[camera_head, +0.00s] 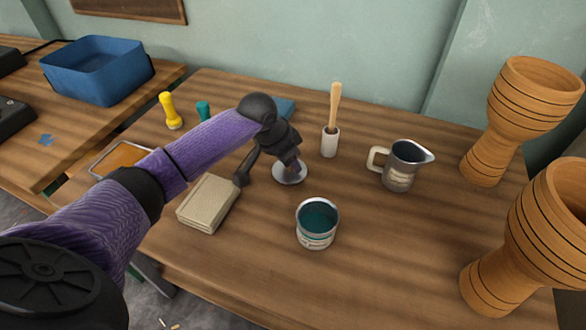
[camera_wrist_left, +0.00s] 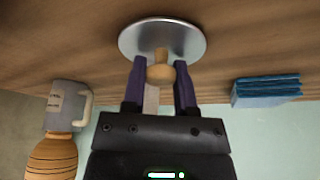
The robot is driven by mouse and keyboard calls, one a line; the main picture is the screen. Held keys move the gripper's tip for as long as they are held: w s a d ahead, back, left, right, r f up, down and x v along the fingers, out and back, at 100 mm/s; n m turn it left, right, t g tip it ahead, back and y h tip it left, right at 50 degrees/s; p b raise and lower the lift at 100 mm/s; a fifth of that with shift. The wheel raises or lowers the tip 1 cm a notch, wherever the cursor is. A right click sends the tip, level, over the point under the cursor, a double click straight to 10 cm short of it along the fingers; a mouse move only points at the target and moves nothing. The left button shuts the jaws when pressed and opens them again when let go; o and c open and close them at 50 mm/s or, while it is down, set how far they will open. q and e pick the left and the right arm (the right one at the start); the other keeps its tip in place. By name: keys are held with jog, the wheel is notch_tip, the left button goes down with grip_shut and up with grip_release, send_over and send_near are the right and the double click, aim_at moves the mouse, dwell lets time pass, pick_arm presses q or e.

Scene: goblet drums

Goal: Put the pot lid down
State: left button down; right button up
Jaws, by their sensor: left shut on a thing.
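The pot lid is a round silver disc with a wooden knob; it shows in the head view (camera_head: 289,175) and in the wrist view (camera_wrist_left: 190,40). My left gripper (camera_head: 291,162) is above the lid, and in the wrist view its two fingers (camera_wrist_left: 160,72) are shut on the knob. The lid is level, at or just above the wooden table (camera_head: 390,240); I cannot tell whether it touches. An open tin with teal paint (camera_head: 317,236) stands in front of the lid, slightly to the right. My right gripper is not in view.
A beige block (camera_head: 208,204) lies left of the lid. A wooden-handled brush in a white holder (camera_head: 330,143) and a grey jug (camera_head: 400,175) stand behind and right. Two goblet drums (camera_head: 525,100) (camera_head: 535,240) stand at the right. The table's front middle is clear.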

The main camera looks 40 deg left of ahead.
pick_arm(q)
jog(key=shift+c, duration=2)
grip_release()
jog(key=shift+f, duration=0.2)
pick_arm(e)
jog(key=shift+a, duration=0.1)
pick_arm(q)
jog(key=p+v, duration=0.7)
jog(key=v, duration=0.5)
jog(key=shift+p, duration=0.4)
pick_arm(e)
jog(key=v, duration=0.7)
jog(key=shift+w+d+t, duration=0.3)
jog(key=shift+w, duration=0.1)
pick_arm(q)
jog(key=shift+r, duration=0.1)
